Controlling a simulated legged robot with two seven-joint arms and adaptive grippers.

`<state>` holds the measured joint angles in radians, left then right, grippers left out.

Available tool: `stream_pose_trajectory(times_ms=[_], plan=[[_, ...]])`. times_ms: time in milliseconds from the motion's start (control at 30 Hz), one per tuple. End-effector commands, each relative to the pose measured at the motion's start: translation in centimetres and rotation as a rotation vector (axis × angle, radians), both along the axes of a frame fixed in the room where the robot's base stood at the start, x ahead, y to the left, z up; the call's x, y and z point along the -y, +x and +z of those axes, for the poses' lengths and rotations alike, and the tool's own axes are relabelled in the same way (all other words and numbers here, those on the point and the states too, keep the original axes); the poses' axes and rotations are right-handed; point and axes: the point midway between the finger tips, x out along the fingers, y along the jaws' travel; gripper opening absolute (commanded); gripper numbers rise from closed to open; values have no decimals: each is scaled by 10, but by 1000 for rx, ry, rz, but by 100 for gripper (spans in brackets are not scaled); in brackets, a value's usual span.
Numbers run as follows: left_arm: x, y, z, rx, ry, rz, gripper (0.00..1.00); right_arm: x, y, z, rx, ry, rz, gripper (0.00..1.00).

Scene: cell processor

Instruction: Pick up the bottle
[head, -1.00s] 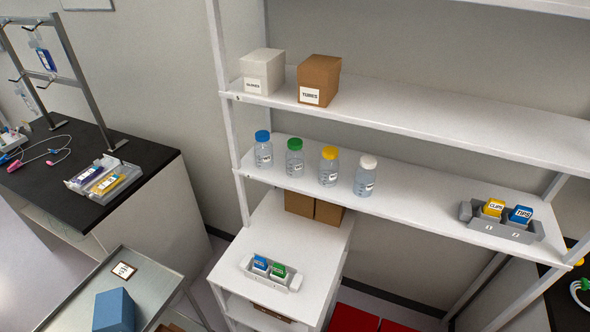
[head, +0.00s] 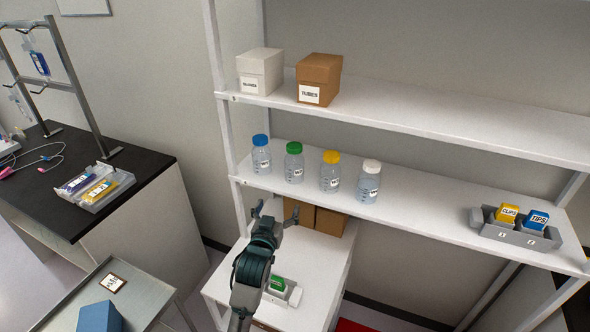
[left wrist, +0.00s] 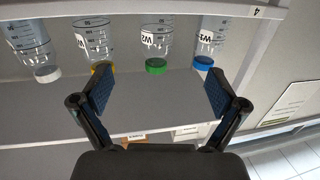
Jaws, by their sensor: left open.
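Four clear bottles stand upright in a row on the middle shelf: blue-capped (head: 261,157), green-capped (head: 294,163), yellow-capped (head: 330,172) and white-capped (head: 369,183). My left gripper (head: 276,209) is open and empty, in front of the shelf and lower in the picture than the blue- and green-capped bottles. The left wrist view is upside down. There the green-capped bottle (left wrist: 156,48) shows between the spread fingers (left wrist: 158,82), farther off and untouched. The blue-capped bottle (left wrist: 208,45) is near the right finger. The yellow-capped (left wrist: 95,42) and white-capped (left wrist: 34,45) bottles are left of it.
The middle shelf (head: 430,205) also carries a grey holder (head: 515,236) with clips and tips boxes at right. Two boxes, white (head: 260,72) and brown (head: 319,78), stand on the shelf above. A white cabinet (head: 320,262) with a small holder stands below.

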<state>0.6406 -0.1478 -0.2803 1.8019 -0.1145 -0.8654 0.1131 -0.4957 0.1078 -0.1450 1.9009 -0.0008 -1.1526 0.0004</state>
Motion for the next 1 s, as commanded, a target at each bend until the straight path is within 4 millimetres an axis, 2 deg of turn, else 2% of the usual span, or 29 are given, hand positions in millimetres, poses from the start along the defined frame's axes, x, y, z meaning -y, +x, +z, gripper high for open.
stream_pose_trajectory(times_ms=[33,100,167,400,600,1000], plan=[[3,2,10,20,-3,-3,97,0,0,-1,-1,0,0,40],[5,6,18,33,-4,-4,97,0,0,-1,0,0,0,40],[7,14,19,36,-4,-5,97,0,0,1,0,0,0,40],[19,65,18,34,-5,-5,97,0,3,16,5,0,-2,40],[29,102,17,33,-5,-5,97,0,4,31,10,1,-3,40],[36,131,15,33,-5,-5,97,0,4,48,14,1,-5,40]])
